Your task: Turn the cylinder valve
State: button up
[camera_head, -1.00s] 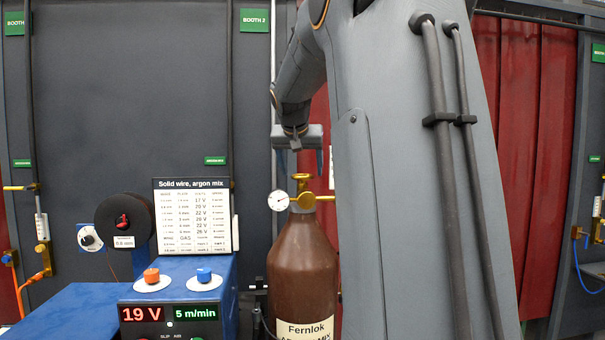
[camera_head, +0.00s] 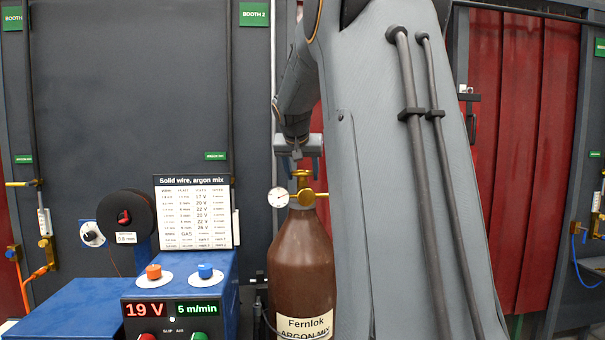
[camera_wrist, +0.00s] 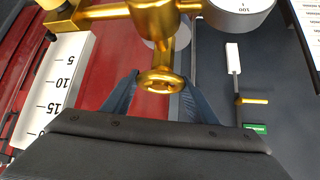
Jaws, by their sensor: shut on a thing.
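The brown gas cylinder (camera_head: 302,262), labelled Fernlok argon mix, stands upright right of the blue welding machine. Its brass valve (camera_head: 301,180) is on top, with a round white gauge (camera_head: 278,198) at its left. My gripper (camera_head: 298,165) comes down from above onto the valve's top. In the wrist view, the brass round handwheel (camera_wrist: 161,82) sits between the two dark fingers of my gripper (camera_wrist: 155,95), which are shut on it. The gauge (camera_wrist: 238,8) shows at the top of that view. My gripper's lower tips are small in the head view.
The blue welding machine (camera_head: 70,312) has an orange knob, a blue knob and a display reading 19 V and 5 m/min. A settings chart (camera_head: 195,215) and wire spool (camera_head: 125,218) stand behind it. A scaled flowmeter tube (camera_wrist: 62,80) lies left in the wrist view.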

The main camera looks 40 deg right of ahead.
jog(key=shift+w+f+m+b, duration=0.1)
jog(key=shift+m+b, duration=0.3)
jog(key=shift+b, duration=0.8)
jog(key=m+g+h+b, duration=0.1)
jog(key=b, duration=0.2)
jog(key=m+g+h+b, duration=0.1)
jog(key=m+g+b, duration=0.1)
jog(key=m+b, duration=0.1)
jog(key=shift+m+g+b, duration=0.35)
jog(key=shift+m+g, duration=0.15)
jog(key=shift+m, duration=0.1)
jog(key=shift+o, duration=0.2)
jog(key=shift+r, duration=0.2)
jog(key=o, duration=1)
jog(key=shift+o, duration=0.2)
jog(key=b+v, duration=0.2)
jog(key=v, duration=0.5)
jog(key=shift+a+r, duration=0.2)
jog(key=shift+a, duration=0.15)
